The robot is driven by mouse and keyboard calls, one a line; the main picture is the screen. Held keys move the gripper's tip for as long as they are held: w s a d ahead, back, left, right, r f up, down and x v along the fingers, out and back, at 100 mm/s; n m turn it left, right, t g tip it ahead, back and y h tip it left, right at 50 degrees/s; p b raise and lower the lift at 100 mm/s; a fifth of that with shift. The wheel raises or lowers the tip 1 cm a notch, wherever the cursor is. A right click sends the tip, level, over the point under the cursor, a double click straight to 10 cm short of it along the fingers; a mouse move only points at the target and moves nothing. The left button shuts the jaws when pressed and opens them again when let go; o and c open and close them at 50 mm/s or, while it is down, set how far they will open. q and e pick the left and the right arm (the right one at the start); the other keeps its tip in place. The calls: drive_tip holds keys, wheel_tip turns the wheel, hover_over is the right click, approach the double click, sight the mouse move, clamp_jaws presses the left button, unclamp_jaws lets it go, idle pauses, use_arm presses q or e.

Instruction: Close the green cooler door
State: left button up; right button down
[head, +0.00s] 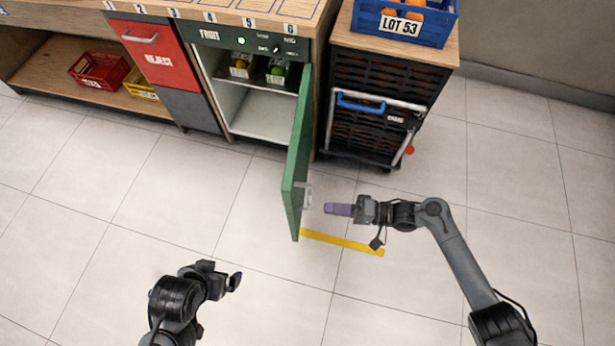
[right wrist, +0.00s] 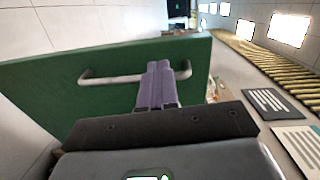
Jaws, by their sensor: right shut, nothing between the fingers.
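The green cooler door (head: 297,150) stands swung wide open, out from the cooler (head: 255,85) under the counter. Its metal handle (head: 308,196) is on the door's right face near the free edge. My right gripper (head: 328,208) is shut and empty, just to the right of the handle. In the right wrist view its purple fingers (right wrist: 160,82) overlap the handle bar (right wrist: 110,77) on the green face; I cannot tell whether they touch. My left gripper (head: 236,282) is at the lower left, away from the door; its jaw state is unclear.
A black crate cart (head: 375,115) stands right of the door, with a blue crate (head: 440,25) above. A yellow floor strip (head: 345,243) lies near the door. The floor is otherwise clear.

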drive_tip(key=w+d+r+b, duration=0.4)
drive_tip(key=w+d, duration=0.3)
drive_tip(key=w, duration=0.2)
drive_tip(key=b, duration=0.4)
approach(297, 167)
drive_tip(key=shift+y, duration=0.4)
drive_tip(key=a, duration=0.4)
drive_tip(key=w+a, duration=0.1)
drive_tip(key=a, duration=0.1)
drive_tip(key=shift+a+f, duration=0.15)
drive_tip(key=shift+f, duration=0.2)
use_arm(q)
wheel_tip(297, 167, down, 10)
use_arm(e)
drive_tip(key=shift+a+r, duration=0.1)
drive_tip(key=shift+a, duration=0.15)
use_arm(q)
drive_tip(key=shift+s+a+r, duration=0.1)
drive_tip(key=shift+s+a, duration=0.05)
